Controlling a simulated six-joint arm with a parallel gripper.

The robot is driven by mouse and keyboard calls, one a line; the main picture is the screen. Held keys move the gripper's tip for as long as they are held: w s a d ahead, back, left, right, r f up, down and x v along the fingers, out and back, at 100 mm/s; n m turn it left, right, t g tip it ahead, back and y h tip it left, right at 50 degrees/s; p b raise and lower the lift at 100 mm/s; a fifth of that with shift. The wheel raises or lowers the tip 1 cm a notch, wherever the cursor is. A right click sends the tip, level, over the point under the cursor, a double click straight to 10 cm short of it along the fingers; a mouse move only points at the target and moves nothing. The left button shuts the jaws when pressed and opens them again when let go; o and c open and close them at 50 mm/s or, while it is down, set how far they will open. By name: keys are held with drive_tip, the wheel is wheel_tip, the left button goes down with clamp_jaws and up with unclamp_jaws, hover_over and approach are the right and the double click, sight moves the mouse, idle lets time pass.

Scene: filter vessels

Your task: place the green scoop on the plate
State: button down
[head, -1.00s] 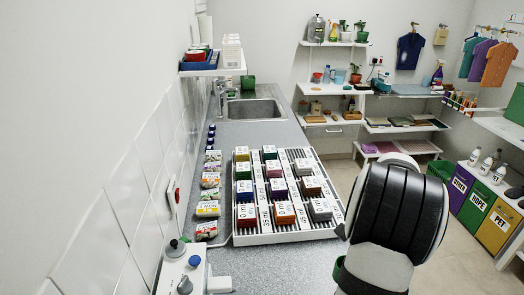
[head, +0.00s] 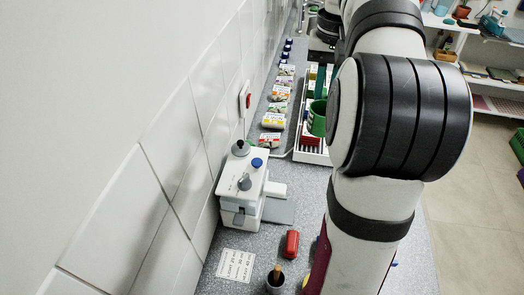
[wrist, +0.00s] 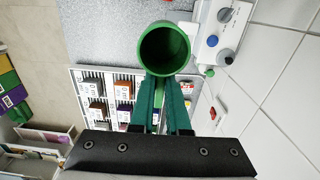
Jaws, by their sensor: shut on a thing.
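The green scoop (wrist: 165,48) shows in the wrist view as a round hollow cup with its open mouth toward the camera. My gripper (wrist: 163,84) has its two teal fingers shut on the scoop's handle, below the cup. In the head view the scoop (head: 316,118) hangs above the near end of the white rack, partly hidden by my arm. A flat grey plate (head: 281,211) lies at the foot of a white device (head: 240,185) on the counter, nearer the camera than the scoop. I cannot tell if it is the task's plate.
The white rack (head: 312,156) holds labelled blocks (wrist: 97,109). Several labelled packets (head: 272,121) line the tiled wall. My arm hides the right side.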

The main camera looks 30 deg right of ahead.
drive_tip(key=s+d+f+m, duration=0.3)
drive_tip(key=f+m, duration=0.3)
drive_tip(key=f, duration=0.3)
drive_tip(key=s+d+f+m, duration=0.3)
drive_tip(key=s+f+m, duration=0.2)
drive_tip(key=f, duration=0.5)
drive_tip(key=s+d+f+m, duration=0.2)
drive_tip(key=s+f+m, duration=0.3)
drive_tip(key=f, duration=0.5)
drive_tip(key=shift+s+d+m, duration=0.2)
drive_tip(key=shift+d+m, duration=0.2)
drive_tip(key=shift+m, duration=0.7)
drive_tip(key=w+a, duration=0.4)
drive_tip(key=w+a+f, duration=0.1)
drive_tip(key=w+a, duration=0.7)
drive_tip(key=a, duration=0.1)
drive_tip(key=shift+w+f, duration=0.2)
drive_tip(key=shift+d+f, duration=0.1)
drive_tip(key=shift+f, duration=0.35)
drive_tip(key=shift+f, duration=0.1)
drive_tip(key=shift+f, duration=0.4)
drive_tip(key=shift+f, duration=0.1)
